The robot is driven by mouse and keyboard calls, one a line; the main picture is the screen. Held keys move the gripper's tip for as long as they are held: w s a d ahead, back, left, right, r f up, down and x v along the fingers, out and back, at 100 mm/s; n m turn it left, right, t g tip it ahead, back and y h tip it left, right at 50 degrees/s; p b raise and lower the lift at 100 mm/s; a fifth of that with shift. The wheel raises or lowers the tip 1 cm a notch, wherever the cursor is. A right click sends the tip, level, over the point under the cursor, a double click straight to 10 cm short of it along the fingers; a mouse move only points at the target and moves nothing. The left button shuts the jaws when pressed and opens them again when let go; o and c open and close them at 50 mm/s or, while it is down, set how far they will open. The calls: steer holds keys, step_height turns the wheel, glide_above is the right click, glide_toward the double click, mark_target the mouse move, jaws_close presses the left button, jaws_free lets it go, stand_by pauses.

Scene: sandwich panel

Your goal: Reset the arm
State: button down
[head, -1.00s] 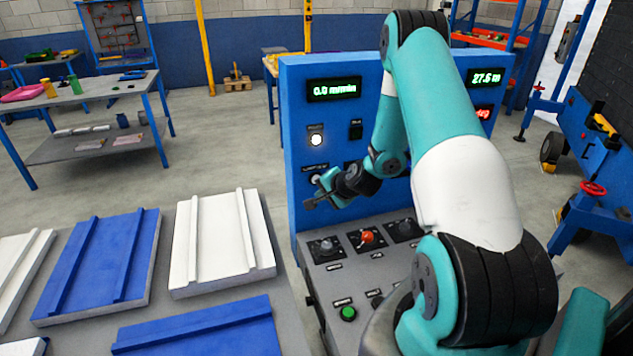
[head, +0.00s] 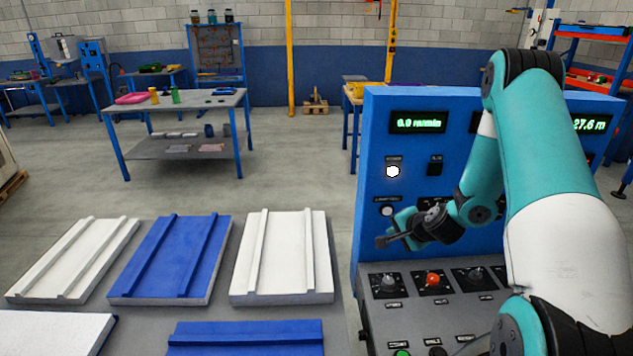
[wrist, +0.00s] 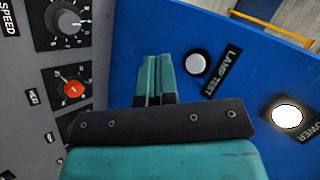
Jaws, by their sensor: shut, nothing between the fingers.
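My teal arm reaches up and over at the right of the head view, then folds down in front of the blue control panel (head: 375,240). My gripper (head: 383,241) is shut and empty, just left of the arm's wrist and above the panel's sloped desk. The lit white power button (wrist: 288,116) is farther right.
The sloped desk carries a red-centred selector (head: 433,280) and a black speed knob (wrist: 66,21). White and blue panels (head: 170,255) lie on a grey table at left. A workbench (head: 180,105) stands behind across open floor.

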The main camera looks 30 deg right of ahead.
steer(key=a+r+n+g+y, duration=0.1)
steer(key=a+r+n+y, duration=0.1)
steer(key=a+r+n, duration=0.35)
steer(key=a+r+n+g+y+b, duration=0.1)
steer(key=a+r+n+y, duration=0.15)
steer(key=a, duration=0.65)
steer(key=a+r+n+g+y, duration=0.1)
steer(key=a+r+n, duration=0.2)
steer(key=a+r, duration=0.35)
steer(key=s+a+r+n+g+b, duration=0.1)
steer(key=s+a+r+n+g, duration=0.3)
steer(key=s+a, duration=0.55)
steer(key=s+a+r+n+g, duration=0.1)
steer(key=s+a+r+n, duration=0.1)
steer(key=s+n, duration=0.2)
steer(key=s+a+r+n+g, duration=0.1)
steer(key=s+a+n, duration=0.2)
steer(key=s, duration=0.8)
steer(key=shift+s+r+n+g+h+b, duration=0.2)
steer(key=shift+r+n+g+h+b, duration=0.2)
steer(key=shift+n, duration=0.3)
